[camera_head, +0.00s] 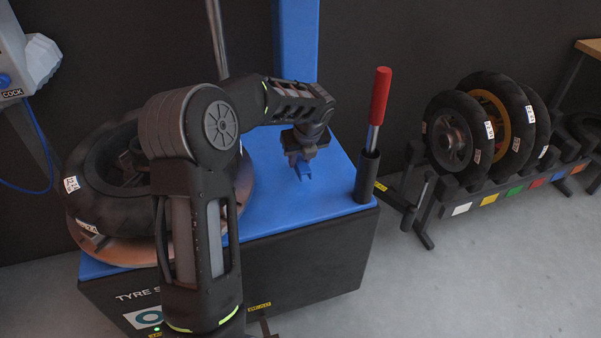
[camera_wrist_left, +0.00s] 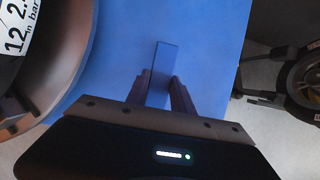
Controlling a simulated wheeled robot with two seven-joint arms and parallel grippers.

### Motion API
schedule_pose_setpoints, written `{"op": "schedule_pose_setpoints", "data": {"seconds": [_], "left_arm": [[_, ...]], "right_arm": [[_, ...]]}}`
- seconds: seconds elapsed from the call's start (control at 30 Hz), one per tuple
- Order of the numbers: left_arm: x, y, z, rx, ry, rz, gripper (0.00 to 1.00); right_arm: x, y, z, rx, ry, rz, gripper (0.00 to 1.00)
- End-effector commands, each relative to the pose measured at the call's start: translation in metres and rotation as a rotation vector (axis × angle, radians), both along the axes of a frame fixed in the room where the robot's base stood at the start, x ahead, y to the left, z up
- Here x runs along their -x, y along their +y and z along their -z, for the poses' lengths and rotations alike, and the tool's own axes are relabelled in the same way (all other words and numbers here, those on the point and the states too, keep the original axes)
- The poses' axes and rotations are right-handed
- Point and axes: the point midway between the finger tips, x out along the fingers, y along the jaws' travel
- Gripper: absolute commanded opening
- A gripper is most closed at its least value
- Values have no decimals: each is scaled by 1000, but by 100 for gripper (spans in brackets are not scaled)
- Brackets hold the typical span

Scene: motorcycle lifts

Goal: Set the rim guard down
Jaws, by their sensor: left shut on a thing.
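The rim guard (camera_head: 303,170) is a small blue piece, close in colour to the blue machine top (camera_head: 325,190). My left gripper (camera_head: 299,158) points down over the right part of that top and is shut on the guard. In the left wrist view the guard (camera_wrist_left: 162,68) sticks out between the two dark fingers (camera_wrist_left: 160,88), with the blue surface behind it. I cannot tell whether the guard touches the surface. My right gripper is not in view.
A tyre (camera_head: 92,190) lies on the round turntable (camera_head: 120,250) at the left, partly hidden by my left arm. A red-handled lever (camera_head: 379,95) stands in a black holder (camera_head: 367,176) right of the gripper. A rack (camera_head: 470,205) of tyres stands further right. The top around the guard is clear.

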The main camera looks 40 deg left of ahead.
Motion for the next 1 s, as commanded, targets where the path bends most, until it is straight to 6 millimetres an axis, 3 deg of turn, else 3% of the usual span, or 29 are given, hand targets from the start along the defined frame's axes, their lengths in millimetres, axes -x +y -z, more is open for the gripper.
{"op": "schedule_pose_setpoints", "data": {"seconds": [0.17,0.47,0.87,0.9,1.0], "left_arm": [[0,0,6,0,1,0,0],[0,0,48,0,1,0,0],[0,0,52,0,0,0,0],[0,0,52,1,-1,-1,31],[0,0,52,0,0,-1,39]], "right_arm": [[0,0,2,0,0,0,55],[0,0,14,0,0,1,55],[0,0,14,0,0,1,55],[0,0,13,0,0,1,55],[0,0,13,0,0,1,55]]}}
